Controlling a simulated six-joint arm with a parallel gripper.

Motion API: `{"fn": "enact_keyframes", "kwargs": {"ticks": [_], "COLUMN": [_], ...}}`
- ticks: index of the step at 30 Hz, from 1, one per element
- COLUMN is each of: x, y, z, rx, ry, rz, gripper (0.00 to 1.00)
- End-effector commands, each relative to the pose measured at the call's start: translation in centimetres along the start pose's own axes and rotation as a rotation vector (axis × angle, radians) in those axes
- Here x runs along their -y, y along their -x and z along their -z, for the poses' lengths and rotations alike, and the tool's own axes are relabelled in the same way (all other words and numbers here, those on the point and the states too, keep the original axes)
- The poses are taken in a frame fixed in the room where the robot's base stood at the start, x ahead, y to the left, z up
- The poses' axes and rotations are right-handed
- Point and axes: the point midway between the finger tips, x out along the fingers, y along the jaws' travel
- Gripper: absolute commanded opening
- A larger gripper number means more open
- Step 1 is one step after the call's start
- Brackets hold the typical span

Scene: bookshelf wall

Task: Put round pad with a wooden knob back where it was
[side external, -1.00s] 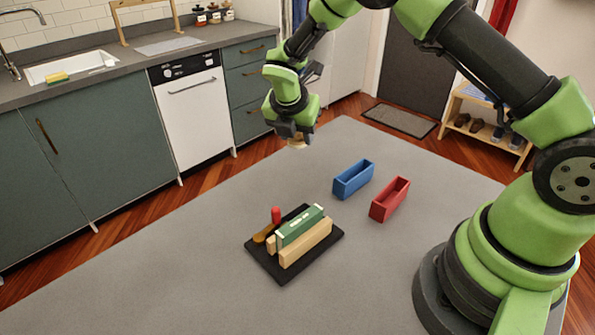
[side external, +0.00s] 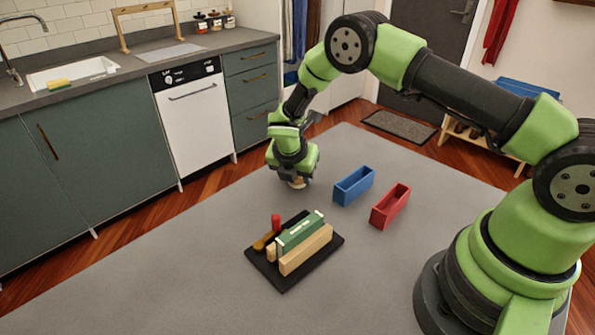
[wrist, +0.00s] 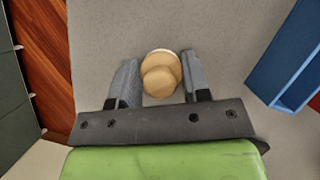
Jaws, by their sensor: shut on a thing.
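The round pad with a wooden knob (wrist: 163,67) is between the two fingers of my gripper (wrist: 159,85) in the wrist view. My gripper is shut on its knob. In the side view the pad (side external: 298,185) shows as a small pale piece under my gripper (side external: 296,178), low over the grey table. The pad is left of the blue box. Whether it touches the table is hard to tell.
An open blue box (side external: 354,187) and an open red box (side external: 390,207) stand to the right. A black tray (side external: 280,283) nearer the camera holds a green-and-white block (side external: 300,232), wooden blocks and a red-topped piece (side external: 276,222). The table's left part is clear.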

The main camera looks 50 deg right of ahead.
Motion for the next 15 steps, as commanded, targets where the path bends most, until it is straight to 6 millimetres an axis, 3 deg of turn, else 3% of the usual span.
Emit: {"fn": "enact_keyframes", "kwargs": {"ticks": [2, 3, 6, 15], "x": [0.0, 0.0, 0.02, 0.0], "y": [-0.27, -0.35, -0.38, -0.05], "z": [0.12, 0.16, 0.18, 0.05], "rx": [0.0, -0.001, -0.001, -0.002], "ry": [0.0, 0.0, 0.001, 0.003], "rz": [0.0, 0.0, 0.0, -0.002], "gripper": [0.21, 0.45, 0.65, 0.67]}}
